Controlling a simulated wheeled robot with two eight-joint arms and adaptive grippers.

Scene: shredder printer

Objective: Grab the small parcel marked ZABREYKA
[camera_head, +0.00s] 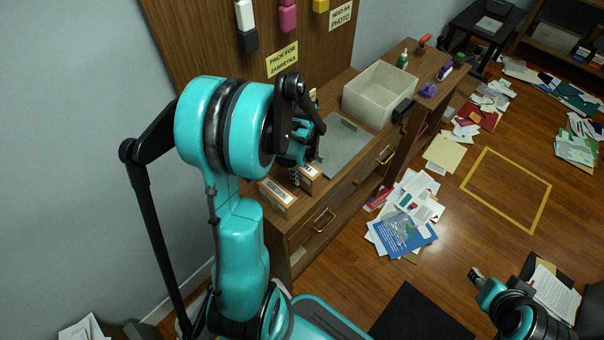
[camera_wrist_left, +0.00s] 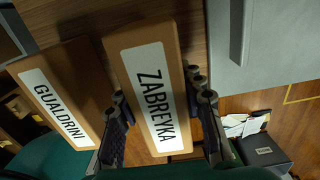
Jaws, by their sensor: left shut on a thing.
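The small parcel marked ZABREYKA (camera_wrist_left: 150,85) is a brown box with a white label. In the left wrist view it lies between the two dark fingers of my left gripper (camera_wrist_left: 158,105), which is shut on its sides. In the head view the parcel (camera_head: 310,180) shows partly below the gripper (camera_head: 300,177), near the cabinet top's front edge; I cannot tell if it is lifted. A similar parcel marked GUALDRINI (camera_wrist_left: 62,95) lies beside it on the left, also in the head view (camera_head: 277,197). My right gripper (camera_head: 475,274) is away at lower right, far from the parcels.
A grey flat panel (camera_head: 345,148) and a pale open bin (camera_head: 380,95) are on the wooden cabinet (camera_head: 335,195). A sign reads PACK FOR ZABREYKA (camera_head: 282,60). Papers (camera_head: 405,225) litter the floor. A yellow taped square (camera_head: 508,190) encloses clear floor.

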